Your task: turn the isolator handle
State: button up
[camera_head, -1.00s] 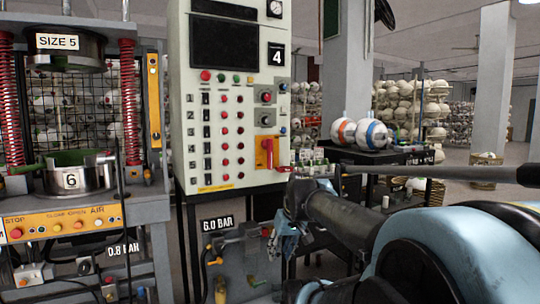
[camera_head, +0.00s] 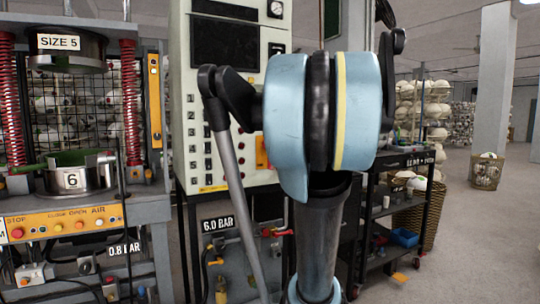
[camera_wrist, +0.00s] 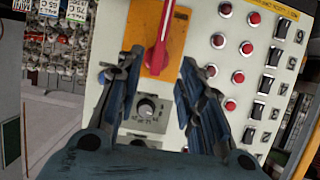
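The isolator is a red handle (camera_wrist: 160,42) on an orange-yellow plate (camera_wrist: 145,38) on the pale control cabinet. In the wrist view it is at the top centre, lying nearly along the picture's vertical. My gripper (camera_wrist: 162,62) is open, its two dark fingers spread either side of the handle's lower end as pictured. No contact shows, and I cannot tell the depth between them. In the head view a strip of the orange plate (camera_head: 262,153) shows beside my arm, which hides the handle and my gripper.
The control cabinet (camera_head: 205,160) carries buttons and switches near the handle. A black knob (camera_wrist: 146,106) shows between my fingers. The press (camera_head: 70,215) stands at the left. A dark cart (camera_head: 395,215) stands right of my arm, with open floor beyond.

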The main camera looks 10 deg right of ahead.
jog(key=x, duration=1.3)
jog(key=shift+w+a+f, duration=0.15)
jog(key=shift+w+f, duration=0.05)
jog(key=shift+w, duration=0.1)
grip_shut()
